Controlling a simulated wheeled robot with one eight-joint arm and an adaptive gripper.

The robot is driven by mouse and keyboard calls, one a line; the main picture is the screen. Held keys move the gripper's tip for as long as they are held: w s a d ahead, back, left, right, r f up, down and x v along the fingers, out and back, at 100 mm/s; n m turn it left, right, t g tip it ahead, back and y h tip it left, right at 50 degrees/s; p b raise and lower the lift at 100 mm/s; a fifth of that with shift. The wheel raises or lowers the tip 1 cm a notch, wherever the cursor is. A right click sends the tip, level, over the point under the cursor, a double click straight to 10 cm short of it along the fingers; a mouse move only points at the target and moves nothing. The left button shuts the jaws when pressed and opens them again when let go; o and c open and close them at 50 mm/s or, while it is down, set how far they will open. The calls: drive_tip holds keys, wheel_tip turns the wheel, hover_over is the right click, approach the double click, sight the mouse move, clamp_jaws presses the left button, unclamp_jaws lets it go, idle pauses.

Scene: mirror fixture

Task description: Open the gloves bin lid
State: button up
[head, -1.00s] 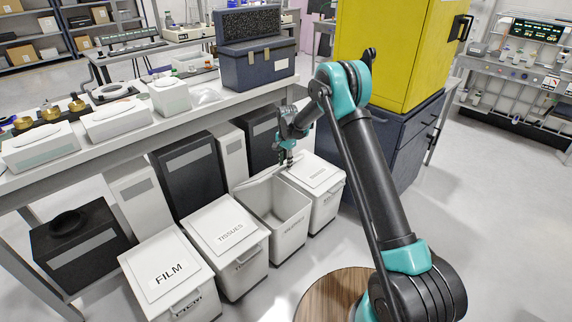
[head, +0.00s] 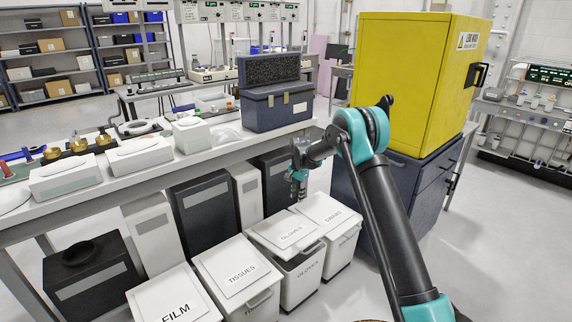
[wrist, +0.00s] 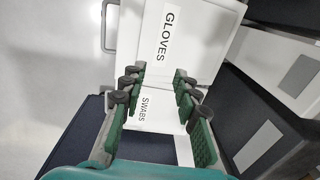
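The white gloves bin (head: 306,270) stands on the floor below the bench. Its lid (head: 283,230), labelled GLOVES, is tilted and partly open, with a dark gap under its front edge. In the wrist view the gloves lid (wrist: 190,35) lies beyond the fingertips. My gripper (head: 298,190) is above the back of the gloves and swabs lids. In the wrist view my gripper (wrist: 156,77) is open, with nothing held between its fingers. Whether a finger touches the gloves lid cannot be told.
The swabs bin lid (head: 327,209) is right of the gloves bin, the tissues bin lid (head: 233,268) left, the film bin lid (head: 172,298) further left. A dark blue cabinet (head: 410,195) under a yellow cabinet (head: 405,60) stands right. The bench (head: 225,145) runs behind. Open floor lies at right.

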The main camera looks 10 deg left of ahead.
drive_tip(key=w+a+r, duration=0.2)
drive_tip(key=a+r, duration=0.1)
drive_tip(key=r, duration=0.3)
drive_tip(key=w+a+r, duration=0.2)
drive_tip(key=a+r, duration=0.1)
drive_tip(key=r, duration=0.4)
drive_tip(key=shift+w, duration=0.35)
idle(0.9)
